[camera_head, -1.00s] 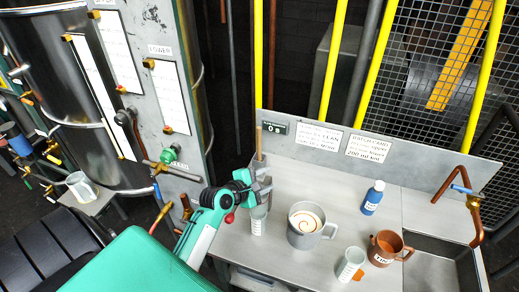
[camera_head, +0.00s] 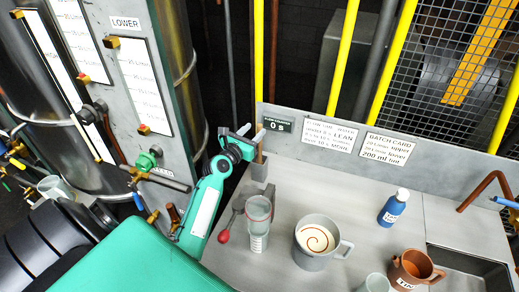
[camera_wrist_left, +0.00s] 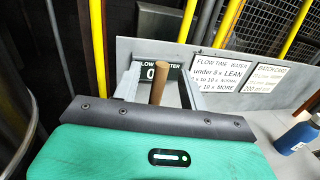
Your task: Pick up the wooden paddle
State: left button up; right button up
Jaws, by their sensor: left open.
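My left gripper (camera_head: 252,138) is open at the paddle's handle. In the left wrist view its two fingers stand on either side of the handle, apart from each other. The paddle's lower part is hidden in the holder. My right gripper is not in view.
On the counter (camera_head: 290,198) stand a clear measuring cup (camera_head: 258,222), a grey mug with swirled liquid (camera_head: 318,240), a blue bottle (camera_head: 393,208) and a copper mug (camera_head: 412,268). A signed back panel (camera_head: 430,168) rises behind.

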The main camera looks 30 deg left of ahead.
aim_at(258, 128)
pick_arm(q)
jog(key=w, duration=0.3)
jog(key=shift+w+f+p, duration=0.2)
jog(key=shift+p, duration=0.1)
jog(key=shift+w+f, duration=0.1)
jog(key=shift+w, duration=1.25)
jog(key=c, duration=0.7)
grip_shut()
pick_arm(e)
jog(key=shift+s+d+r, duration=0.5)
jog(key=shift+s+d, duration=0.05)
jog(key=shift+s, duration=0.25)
